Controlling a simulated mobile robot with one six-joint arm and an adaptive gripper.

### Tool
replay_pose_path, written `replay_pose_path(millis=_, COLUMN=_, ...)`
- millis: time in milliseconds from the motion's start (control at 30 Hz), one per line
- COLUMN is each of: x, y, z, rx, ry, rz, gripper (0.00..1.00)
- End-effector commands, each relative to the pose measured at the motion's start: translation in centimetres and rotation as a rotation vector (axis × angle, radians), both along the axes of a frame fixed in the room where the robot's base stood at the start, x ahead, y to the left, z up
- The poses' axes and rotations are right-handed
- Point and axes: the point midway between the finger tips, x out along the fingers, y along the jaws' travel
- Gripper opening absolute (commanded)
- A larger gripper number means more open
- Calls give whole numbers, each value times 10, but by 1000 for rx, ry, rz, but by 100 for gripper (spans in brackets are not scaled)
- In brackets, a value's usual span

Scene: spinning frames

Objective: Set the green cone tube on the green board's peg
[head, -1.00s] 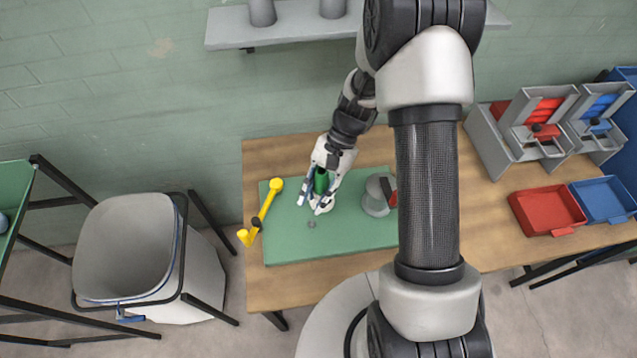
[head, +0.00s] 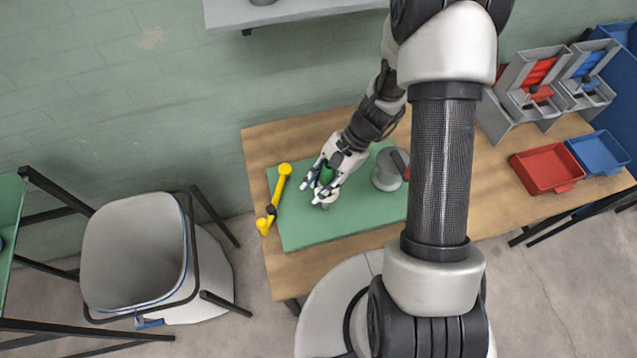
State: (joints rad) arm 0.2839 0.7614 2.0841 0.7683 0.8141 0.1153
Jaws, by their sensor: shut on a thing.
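The green cone tube (head: 328,174) is between the fingers of my gripper (head: 324,186), which is shut on it. The fingers hide much of the tube. The green board (head: 305,228) lies on the wooden table. My gripper is over the middle of the board, close above its surface. A small grey piece (head: 325,206) shows just below the fingertips and may be the board's peg. I cannot tell whether the tube touches the peg.
A yellow bent piece (head: 277,197) stands along the board's left edge. A grey cylindrical thing (head: 385,177) stands on the board to the right of my gripper. Red (head: 545,169) and blue (head: 598,153) trays lie farther right. A grey bin (head: 135,250) stands left of the table.

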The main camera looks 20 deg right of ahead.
Motion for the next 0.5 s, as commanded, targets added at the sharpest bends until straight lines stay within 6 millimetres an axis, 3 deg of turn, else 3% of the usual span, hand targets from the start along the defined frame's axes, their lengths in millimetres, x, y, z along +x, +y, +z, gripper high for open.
replay_pose_path(millis=500, x=0, y=0, z=-39, rx=0, ry=1, rz=1, gripper=0)
